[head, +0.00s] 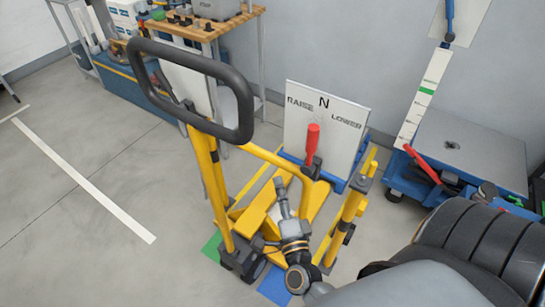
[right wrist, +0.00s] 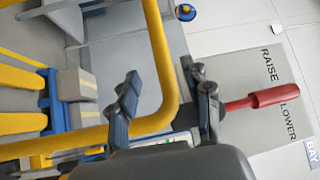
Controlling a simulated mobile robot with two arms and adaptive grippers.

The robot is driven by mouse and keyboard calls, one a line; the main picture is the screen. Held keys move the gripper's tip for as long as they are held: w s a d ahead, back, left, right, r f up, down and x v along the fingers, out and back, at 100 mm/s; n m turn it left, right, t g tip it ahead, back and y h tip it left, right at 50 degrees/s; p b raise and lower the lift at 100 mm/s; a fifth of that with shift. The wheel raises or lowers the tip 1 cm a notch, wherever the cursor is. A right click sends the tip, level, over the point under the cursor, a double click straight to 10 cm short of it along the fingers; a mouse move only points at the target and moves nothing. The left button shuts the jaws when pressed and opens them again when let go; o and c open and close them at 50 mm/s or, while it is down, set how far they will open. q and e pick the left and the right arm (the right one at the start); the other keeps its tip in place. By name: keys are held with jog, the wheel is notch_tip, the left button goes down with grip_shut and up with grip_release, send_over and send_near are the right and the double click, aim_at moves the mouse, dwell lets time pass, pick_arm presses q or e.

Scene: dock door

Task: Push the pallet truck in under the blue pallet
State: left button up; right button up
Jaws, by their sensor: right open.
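The yellow pallet truck (head: 215,185) stands in the middle of the head view, with its black loop handle (head: 190,60) toward me. Its red lever (head: 312,140) stands upright before a white panel (head: 325,120) marked RAISE, N and LOWER. My right gripper (head: 281,190) is open and empty, low beside the lever. In the right wrist view its fingers (right wrist: 163,80) are apart in front of the yellow tube, and the red lever (right wrist: 262,97) lies right of them. Blue parts show behind the panel; I cannot tell whether they are the blue pallet. My left gripper is not in view.
A wooden-topped bench (head: 200,25) stands behind the truck. A blue cart with a grey top (head: 465,145) and a red-handled lever (head: 422,163) stands at the right. A white floor line (head: 90,185) crosses the clear floor at left.

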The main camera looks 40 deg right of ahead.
aim_at(272, 161)
jog(key=p+x, duration=0.1)
jog(key=x, duration=0.8)
jog(key=shift+w, duration=0.35)
jog(key=shift+w+d, duration=0.15)
jog(key=shift+w, duration=0.25)
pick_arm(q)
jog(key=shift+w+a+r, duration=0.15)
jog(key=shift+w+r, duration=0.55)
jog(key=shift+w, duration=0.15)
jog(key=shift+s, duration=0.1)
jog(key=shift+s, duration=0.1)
pick_arm(e)
grip_shut()
